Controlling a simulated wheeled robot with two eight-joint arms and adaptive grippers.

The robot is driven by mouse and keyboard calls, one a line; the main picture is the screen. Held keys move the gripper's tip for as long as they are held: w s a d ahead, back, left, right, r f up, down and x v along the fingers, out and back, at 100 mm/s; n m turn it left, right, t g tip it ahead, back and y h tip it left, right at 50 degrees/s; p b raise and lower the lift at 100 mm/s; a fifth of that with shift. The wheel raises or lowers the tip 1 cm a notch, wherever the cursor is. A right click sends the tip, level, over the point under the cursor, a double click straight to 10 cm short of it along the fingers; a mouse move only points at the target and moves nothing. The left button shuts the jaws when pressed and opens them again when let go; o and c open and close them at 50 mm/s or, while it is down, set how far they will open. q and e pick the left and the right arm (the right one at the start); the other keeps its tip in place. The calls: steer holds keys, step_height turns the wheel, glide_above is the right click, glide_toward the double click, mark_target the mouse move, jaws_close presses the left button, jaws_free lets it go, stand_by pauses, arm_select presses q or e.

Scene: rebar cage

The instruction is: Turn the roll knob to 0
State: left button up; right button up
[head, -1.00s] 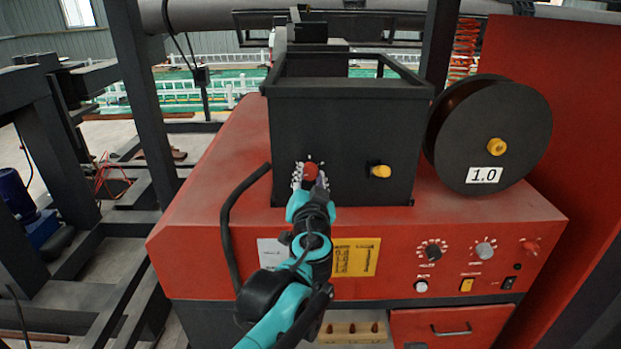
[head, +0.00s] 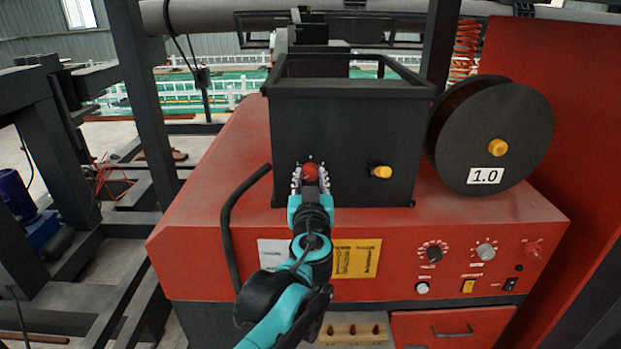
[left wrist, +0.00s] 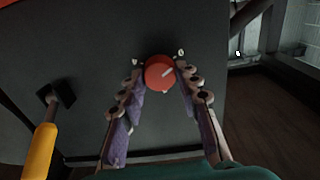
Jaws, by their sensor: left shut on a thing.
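The roll knob (head: 311,170) is a round red knob on the front of a black box. It also shows in the left wrist view (left wrist: 160,72), with a pale pointer line slanting to the upper right and small white marks around it, too small to read. My left gripper (head: 311,178) is shut on the knob, one finger on each side. In the left wrist view its purple-padded fingers (left wrist: 160,84) flank the knob. My right gripper is not in view.
A yellow knob (head: 381,171) sticks out of the black box (head: 345,130) to the right. A black reel (head: 495,130) labelled 1.0 stands farther right. Dials and switches (head: 455,252) sit on the red cabinet's front. A black cable (head: 230,215) hangs left of my gripper.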

arm_select(q)
steer(key=o, duration=1.2)
steer(key=shift+c, duration=0.2)
steer(key=s, duration=1.2)
